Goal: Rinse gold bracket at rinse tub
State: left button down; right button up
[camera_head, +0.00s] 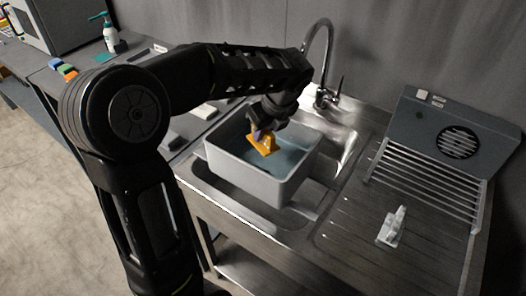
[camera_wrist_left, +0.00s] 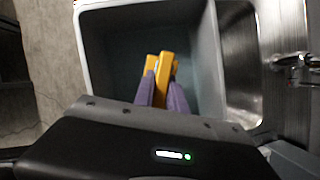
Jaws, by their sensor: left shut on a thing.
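The gold bracket (camera_head: 263,143) is an orange-yellow part above the rinse tub (camera_head: 233,176), a grey rectangular tub standing in the steel sink. My left gripper (camera_head: 262,132) is shut on the bracket and holds it within the outline of the tub's opening. In the left wrist view the purple fingers (camera_wrist_left: 163,92) close around the bracket (camera_wrist_left: 163,70), with the tub (camera_wrist_left: 90,50) around them. Bluish water (camera_head: 287,158) shows in the tub. I cannot tell whether the bracket touches the water. My right gripper is not in view.
A curved faucet (camera_head: 322,60) stands behind the tub. To the right are a drainboard (camera_head: 345,240) with a light grey part (camera_head: 391,227), a rack of bars (camera_head: 425,185) and a fan unit (camera_head: 450,135). A spray bottle (camera_head: 111,35) stands on the left bench.

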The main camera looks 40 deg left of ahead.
pick_arm(q)
notch_tip(320, 180, up, 4)
jog(key=p, duration=0.3)
jog(key=shift+r, duration=0.1)
jog(key=shift+r+p, duration=0.55)
jog(key=shift+r, duration=0.8)
jog(key=shift+r, duration=0.1)
dwell(1.2)
jog(key=shift+r, duration=1.9)
